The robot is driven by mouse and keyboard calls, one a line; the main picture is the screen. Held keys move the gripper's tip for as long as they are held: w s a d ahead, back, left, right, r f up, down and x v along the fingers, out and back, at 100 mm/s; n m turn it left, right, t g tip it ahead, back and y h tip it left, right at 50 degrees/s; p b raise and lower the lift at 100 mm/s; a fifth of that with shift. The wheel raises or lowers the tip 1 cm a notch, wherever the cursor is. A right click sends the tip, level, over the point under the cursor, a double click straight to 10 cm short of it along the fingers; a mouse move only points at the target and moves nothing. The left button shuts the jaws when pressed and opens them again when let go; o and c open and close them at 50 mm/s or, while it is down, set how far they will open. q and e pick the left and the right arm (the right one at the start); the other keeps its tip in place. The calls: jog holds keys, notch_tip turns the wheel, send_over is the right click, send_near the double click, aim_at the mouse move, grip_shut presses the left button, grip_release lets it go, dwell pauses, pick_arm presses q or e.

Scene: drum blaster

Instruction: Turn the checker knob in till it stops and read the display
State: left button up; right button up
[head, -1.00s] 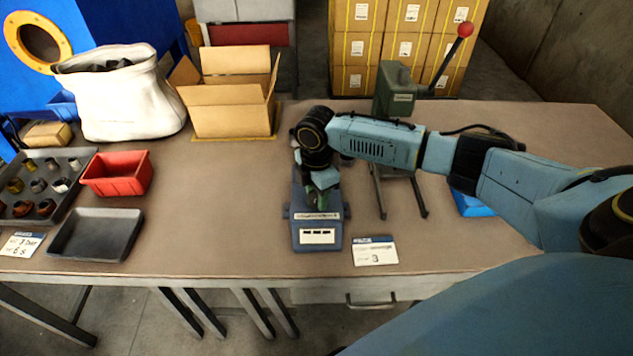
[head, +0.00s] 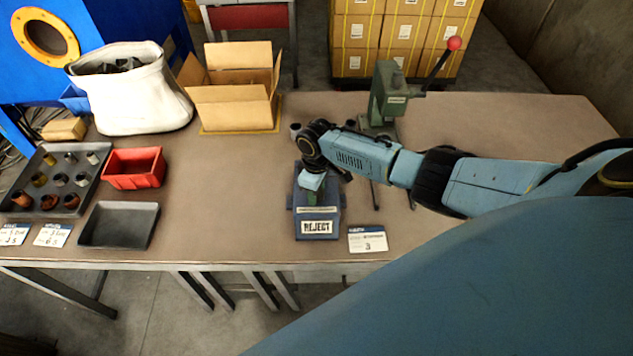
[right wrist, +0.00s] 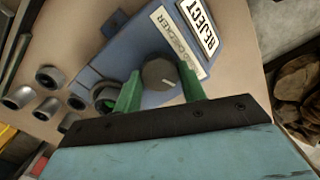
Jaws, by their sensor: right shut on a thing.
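The blue checker (head: 331,224) stands near the table's front edge, and its display (head: 317,227) reads REJECT. The display also shows in the right wrist view (right wrist: 199,21), turned sideways. My right gripper (head: 313,196) is over the checker. In the right wrist view its green fingers (right wrist: 160,82) stand either side of the dark round knob (right wrist: 160,73), shut on it. A white line marks the knob's face. A grey ring-like part (right wrist: 104,92) sits at the checker's end by one finger, partly hidden. My left gripper is not in view.
Several grey bushings (right wrist: 47,76) lie beside the checker. A white card (head: 367,239) lies to its right and a green press (head: 386,98) stands behind it. A red bin (head: 134,168), dark tray (head: 119,225), parts tray (head: 55,180) and open carton (head: 236,105) are to the left.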

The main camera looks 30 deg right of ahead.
jog(key=m+p, duration=0.2)
jog(key=m, duration=0.1)
jog(key=shift+a+r+m, duration=0.1)
jog(key=shift+m, duration=0.3)
jog(key=m+p, duration=0.1)
jog(key=m, duration=0.1)
jog(key=shift+m, duration=0.4)
dwell(0.5)
jog(key=o, duration=1)
jog(key=shift+r+p, duration=1.4)
jog(key=shift+r, duration=5.2)
